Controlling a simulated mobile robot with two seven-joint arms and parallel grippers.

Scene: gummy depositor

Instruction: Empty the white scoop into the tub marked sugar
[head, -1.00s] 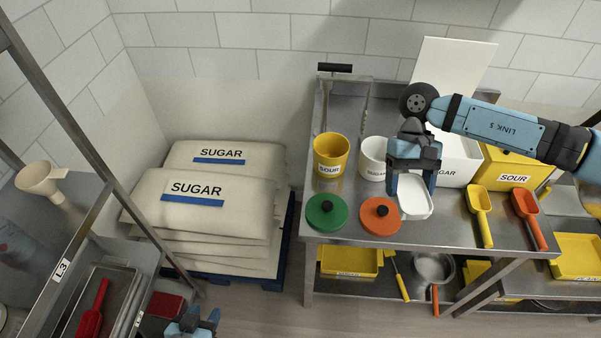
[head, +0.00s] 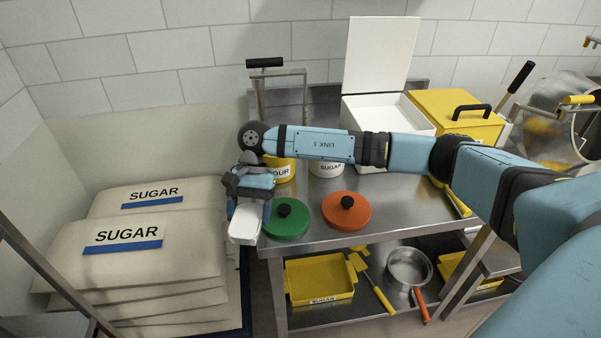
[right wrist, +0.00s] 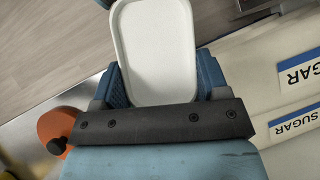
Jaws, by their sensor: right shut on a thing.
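The white scoop (head: 244,224) is in my right gripper (head: 249,207), which is shut on it. The scoop hangs just beyond the left edge of the steel table, left of the green lid. In the right wrist view the scoop (right wrist: 156,45) sits between both fingers (right wrist: 161,84), its pale inside facing the camera; I cannot tell whether it holds sugar. The white tub marked sugar (head: 327,169) stands on the table, to the right of the gripper, its upper part hidden behind my right arm. My left gripper is not clearly visible.
A yellow tub marked sour (head: 284,172) stands between gripper and white tub. The green lid (head: 286,222) and orange lid (head: 347,210) lie in front. A white open bin (head: 385,112) and yellow bin (head: 455,120) stand behind. Sugar sacks (head: 140,250) are stacked left.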

